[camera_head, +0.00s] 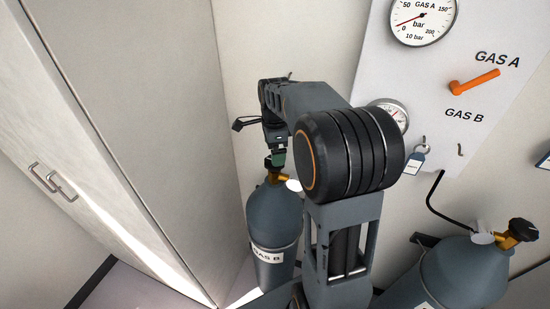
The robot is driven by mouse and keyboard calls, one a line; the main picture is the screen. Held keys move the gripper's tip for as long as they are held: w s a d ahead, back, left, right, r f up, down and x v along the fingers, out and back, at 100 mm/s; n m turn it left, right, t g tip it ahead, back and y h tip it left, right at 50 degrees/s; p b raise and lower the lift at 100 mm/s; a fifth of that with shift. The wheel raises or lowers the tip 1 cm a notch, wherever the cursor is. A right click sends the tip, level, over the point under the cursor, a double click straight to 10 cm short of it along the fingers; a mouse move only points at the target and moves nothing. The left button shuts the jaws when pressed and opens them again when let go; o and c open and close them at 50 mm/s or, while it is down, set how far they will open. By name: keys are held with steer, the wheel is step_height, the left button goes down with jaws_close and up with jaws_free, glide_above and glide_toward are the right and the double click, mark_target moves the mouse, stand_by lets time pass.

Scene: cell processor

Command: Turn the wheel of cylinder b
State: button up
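Cylinder B (272,215) is a grey-blue gas bottle labelled "GAS B", upright between the cabinet and my arm. Its brass valve (275,178) shows at the top. A small dark part at the valve, at about the height of the fingertips, looks like its wheel (270,165), mostly hidden. My gripper (278,157) points down right over the valve, its greenish tip at or just above the wheel. I cannot tell whether it touches the wheel or whether its fingers are open or shut. My arm hides part of the cylinder's right side.
A second grey-blue cylinder (455,275) with a black wheel (523,230) stands at the lower right. A white panel carries gauges (423,20), an orange GAS A lever (474,81) and a hanging key tag (414,161). A tall cabinet (125,110) stands close on the left.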

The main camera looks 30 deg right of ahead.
steer(key=shift+f, duration=2.25)
steer(key=c, duration=0.9)
